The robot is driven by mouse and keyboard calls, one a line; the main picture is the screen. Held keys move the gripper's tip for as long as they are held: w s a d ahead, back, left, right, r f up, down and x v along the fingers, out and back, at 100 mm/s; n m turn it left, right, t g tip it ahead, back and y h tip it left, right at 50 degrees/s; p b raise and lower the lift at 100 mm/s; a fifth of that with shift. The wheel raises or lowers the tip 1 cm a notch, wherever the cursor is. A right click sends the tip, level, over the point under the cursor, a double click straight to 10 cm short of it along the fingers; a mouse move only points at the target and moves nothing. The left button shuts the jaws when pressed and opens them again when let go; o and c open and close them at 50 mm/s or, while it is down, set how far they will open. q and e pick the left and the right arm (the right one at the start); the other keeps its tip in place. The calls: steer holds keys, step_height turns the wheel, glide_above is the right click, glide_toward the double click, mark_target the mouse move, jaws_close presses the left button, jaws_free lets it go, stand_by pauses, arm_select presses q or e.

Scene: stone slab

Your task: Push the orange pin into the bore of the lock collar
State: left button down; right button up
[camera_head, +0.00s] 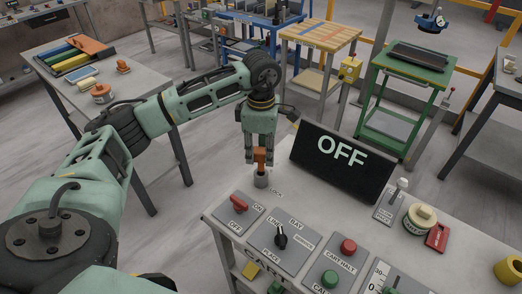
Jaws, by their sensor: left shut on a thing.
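My left gripper (260,150) points down over the left back corner of the grey stone-like bench top. It is shut on the orange pin (261,156), whose upper part shows between the fingers. The lock collar (261,180) is a small grey cylinder standing on the bench directly below. The pin's lower end meets the collar's top in this view. I cannot tell how deep the pin sits in the bore. My right gripper is not in view.
A black sign reading OFF (342,163) stands on the bench right of the collar. A red switch (238,202), a black knob (281,236), and red (348,246) and green (329,279) buttons lie in front. Side tables stand behind, with floor between.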

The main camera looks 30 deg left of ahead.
mark_target(261, 170)
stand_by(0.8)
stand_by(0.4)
arm_select(q)
steer(key=shift+f+b, duration=0.35)
steer(key=shift+b, duration=0.15)
steer(key=shift+f+b, duration=1.9)
steer(key=shift+f, duration=0.6)
steer(key=c, duration=1.3)
jaws_free()
steer(key=shift+c, duration=0.2)
step_height(261, 170, up, 12)
steer(key=shift+r, duration=0.1)
